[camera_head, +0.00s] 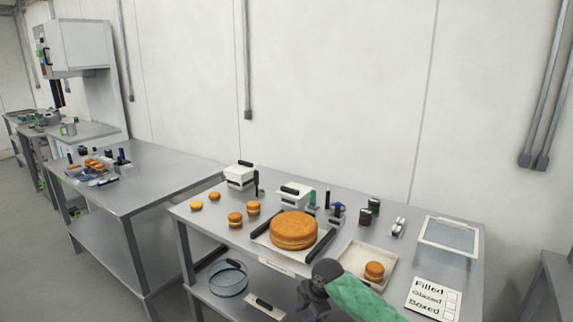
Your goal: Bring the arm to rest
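My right arm comes in from the lower right with a green link and a dark wrist. The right gripper (312,298) hangs at the table's front edge, left of the white tray. Its fingers are small and dark, so I cannot tell whether they are open or shut. My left gripper is not in view. A large round orange cake (294,230) lies on a dark-handled tray or board on the steel table (220,222). A small filled round (374,270) sits in the white tray (350,254).
Several small rounds (235,219) lie at the table's left. White boxes (240,176), dark jars (366,215) and a clear-lidded container (447,238) stand behind. A "Filled, Glazed, Boxed" card (432,297) is at front right. The lower shelf holds a blue-rimmed round container (228,279).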

